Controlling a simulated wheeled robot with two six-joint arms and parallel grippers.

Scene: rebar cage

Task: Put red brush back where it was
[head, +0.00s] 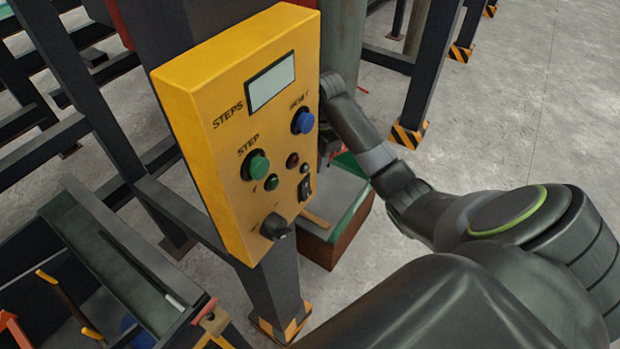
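I cannot clearly make out the red brush. A small dark and reddish piece (329,152) shows just right of the yellow control box, partly hidden by it; I cannot tell whether it belongs to a brush. My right arm comes in from the lower right and reaches behind the right edge of the control box. My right gripper is mostly hidden there, so its fingers and anything in them cannot be read. A red-orange item (12,328) is cut off at the lower left corner. My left gripper is not in view.
The yellow control box (205,130), with a screen, buttons and a knob, blocks the middle. A dark tray (100,255) with tools is at lower left. Dark frame posts stand around; concrete floor is clear at right.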

